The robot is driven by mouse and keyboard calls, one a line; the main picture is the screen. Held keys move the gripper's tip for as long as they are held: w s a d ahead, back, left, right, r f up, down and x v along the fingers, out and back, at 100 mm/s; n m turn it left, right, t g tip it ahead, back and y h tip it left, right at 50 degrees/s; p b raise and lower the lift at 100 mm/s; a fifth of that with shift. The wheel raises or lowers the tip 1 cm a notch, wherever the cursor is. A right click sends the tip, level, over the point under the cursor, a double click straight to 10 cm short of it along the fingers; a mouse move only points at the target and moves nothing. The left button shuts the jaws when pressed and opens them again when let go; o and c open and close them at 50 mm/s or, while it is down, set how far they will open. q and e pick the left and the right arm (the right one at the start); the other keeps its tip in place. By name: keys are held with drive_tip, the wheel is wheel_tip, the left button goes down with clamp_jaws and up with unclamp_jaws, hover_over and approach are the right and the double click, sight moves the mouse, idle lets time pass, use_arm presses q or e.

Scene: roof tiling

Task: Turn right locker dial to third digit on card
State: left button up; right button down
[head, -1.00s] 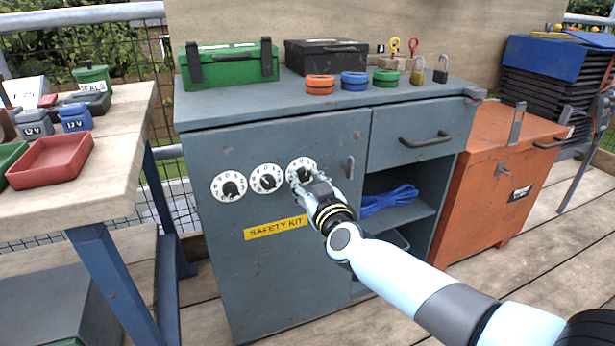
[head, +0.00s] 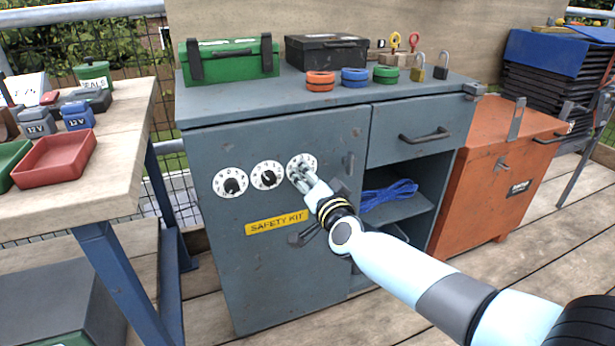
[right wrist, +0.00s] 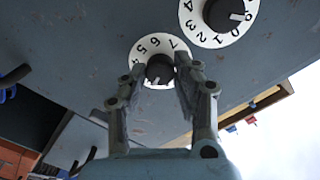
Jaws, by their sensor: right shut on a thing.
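The grey locker's right dial (head: 297,161) is a white numbered disc with a black knob, partly hidden behind my right gripper (head: 302,179) in the head view. In the right wrist view the dial (right wrist: 146,47) shows digits such as 5, 6 and 7 on its rim. Its black knob (right wrist: 159,68) sits between the two fingers of my right gripper (right wrist: 158,82), which are shut on it. A white card (head: 27,88) stands on the bench at the far left; its dark marks are too small to read surely. My left gripper is not in view.
The middle dial (head: 267,175) and left dial (head: 230,183) are beside it, above a yellow SAFETY KIT label (head: 276,222). A locker handle (head: 349,165) is just right of the dials. A wooden bench (head: 125,115) stands at left, an orange chest (head: 470,205) at right.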

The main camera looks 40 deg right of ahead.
use_arm(q)
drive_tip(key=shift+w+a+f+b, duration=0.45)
drive_tip(key=shift+b, duration=0.15)
use_arm(e)
drive_tip(key=shift+m, duration=3.4)
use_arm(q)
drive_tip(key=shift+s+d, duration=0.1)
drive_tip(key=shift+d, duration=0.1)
use_arm(e)
drive_tip(key=c, duration=1.3)
unclamp_jaws()
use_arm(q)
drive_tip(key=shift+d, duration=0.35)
use_arm(e)
drive_tip(key=o, duration=0.3)
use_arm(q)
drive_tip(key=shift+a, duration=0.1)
